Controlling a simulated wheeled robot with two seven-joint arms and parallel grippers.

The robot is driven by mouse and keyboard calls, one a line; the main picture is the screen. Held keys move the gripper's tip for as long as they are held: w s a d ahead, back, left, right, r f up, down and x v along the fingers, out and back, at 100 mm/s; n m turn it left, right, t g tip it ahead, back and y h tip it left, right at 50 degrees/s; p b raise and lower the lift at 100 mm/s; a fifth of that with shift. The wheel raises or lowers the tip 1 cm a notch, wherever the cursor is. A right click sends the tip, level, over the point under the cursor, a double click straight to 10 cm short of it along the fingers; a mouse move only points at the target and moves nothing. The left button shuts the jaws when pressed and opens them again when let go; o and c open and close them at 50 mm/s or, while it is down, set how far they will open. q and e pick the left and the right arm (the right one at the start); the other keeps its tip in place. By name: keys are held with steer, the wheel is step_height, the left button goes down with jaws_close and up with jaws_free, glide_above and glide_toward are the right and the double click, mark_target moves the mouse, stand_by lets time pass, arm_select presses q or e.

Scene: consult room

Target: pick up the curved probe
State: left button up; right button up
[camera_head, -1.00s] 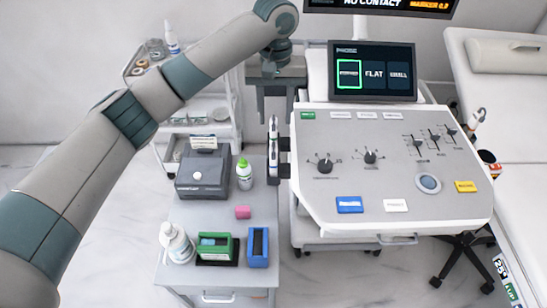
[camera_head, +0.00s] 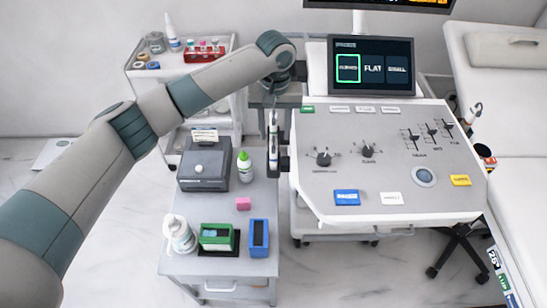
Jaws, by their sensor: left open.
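A slim white and dark probe (camera_head: 273,135) stands upright in a dark holder at the left side of the console (camera_head: 400,170). I take it for the curved probe, but its head shape is too small to tell. My left gripper (camera_head: 271,103) is open and points down just above and behind the probe's top, near the console's left edge. Its fingers are partly hidden and hard to make out against the grey behind. Whether it touches the probe cannot be told. The screen (camera_head: 371,67) shows three tiles, with the left one outlined in green. My right gripper is out of view.
A white bed (camera_head: 510,120) stands right.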

mark_target(273, 153)
arm_select(q)
step_height(273, 153, down, 4)
steer(key=shift+r+p, duration=0.2)
steer(key=shift+p, duration=0.25)
steer(key=shift+f, duration=0.3)
steer(key=shift+s+a+f+p, duration=0.1)
steer(key=shift+s+f+p, duration=0.05)
steer(key=shift+f+p, duration=0.45)
step_height(273, 153, down, 2)
steer(key=shift+s+a+f+p, duration=0.1)
steer(key=shift+f+p, duration=0.1)
steer(key=shift+p, duration=0.3)
steer(key=shift+f, duration=0.8)
